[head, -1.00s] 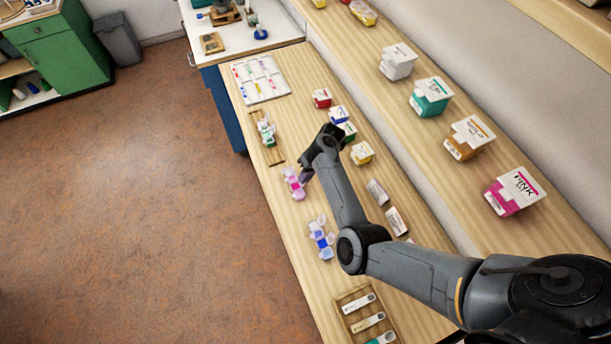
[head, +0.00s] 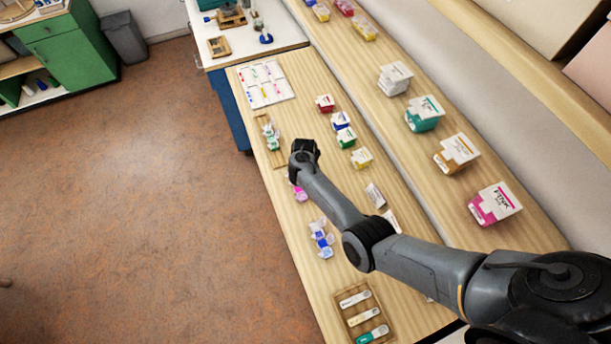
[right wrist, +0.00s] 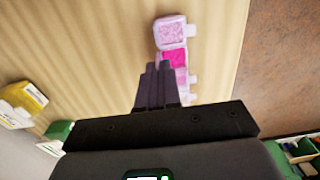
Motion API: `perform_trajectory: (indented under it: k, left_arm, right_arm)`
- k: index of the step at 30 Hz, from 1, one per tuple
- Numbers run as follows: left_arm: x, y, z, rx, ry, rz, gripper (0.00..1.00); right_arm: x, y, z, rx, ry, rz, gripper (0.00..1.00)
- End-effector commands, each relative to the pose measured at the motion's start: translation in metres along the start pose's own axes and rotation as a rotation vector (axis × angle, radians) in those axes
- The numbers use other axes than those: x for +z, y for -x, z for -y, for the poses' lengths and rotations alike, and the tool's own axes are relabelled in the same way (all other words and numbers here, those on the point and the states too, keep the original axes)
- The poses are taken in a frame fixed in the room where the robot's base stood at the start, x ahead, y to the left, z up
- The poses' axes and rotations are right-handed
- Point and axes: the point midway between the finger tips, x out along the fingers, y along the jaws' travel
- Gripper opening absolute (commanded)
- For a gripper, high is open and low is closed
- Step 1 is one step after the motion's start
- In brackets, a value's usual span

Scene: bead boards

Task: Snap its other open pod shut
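A pink pod strip (head: 300,194) lies near the table's left edge, mostly hidden behind my right gripper in the head view. In the right wrist view, the pink strip (right wrist: 172,33) shows a pale, speckled pod at its far end and a bright magenta pod beside it. The nearer part is partly hidden by my fingers, and I cannot tell which lids are open. My right gripper (right wrist: 157,66) has its fingers together with nothing visible between them, at the strip's side; contact is unclear. My left gripper is not in view.
A blue pod strip (head: 321,238) with raised lids lies nearer on the table. A green strip (head: 272,136) sits on a wooden tray (head: 262,130) farther off. Small colored boxes, including a yellow one (head: 361,158), stand to the right. A slotted wooden tray (head: 344,312) is at the near end.

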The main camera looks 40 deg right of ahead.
Motion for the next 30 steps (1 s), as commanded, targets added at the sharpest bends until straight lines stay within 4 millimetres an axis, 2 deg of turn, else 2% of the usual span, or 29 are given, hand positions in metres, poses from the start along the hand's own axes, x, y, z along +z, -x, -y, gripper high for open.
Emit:
perform_trajectory:
  k: [1, 10, 27, 30]
  left_arm:
    - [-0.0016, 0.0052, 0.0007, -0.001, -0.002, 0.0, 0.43]
    - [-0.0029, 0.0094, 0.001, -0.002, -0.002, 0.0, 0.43]
    - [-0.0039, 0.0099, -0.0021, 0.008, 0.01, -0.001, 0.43]
    - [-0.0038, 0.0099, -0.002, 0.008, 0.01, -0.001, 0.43]
  right_arm:
    - [0.0, 0.0028, 0.0013, 0.033, 0.003, 0.002, 0.0]
    - [-0.0008, 0.0002, 0.0072, 0.171, 0.001, -0.001, 0.0]
    - [-0.0001, -0.0011, 0.0091, 0.204, 0.0, 0.001, 0.0]
    - [-0.0001, -0.0011, 0.0092, 0.204, 0.0, 0.001, 0.18]
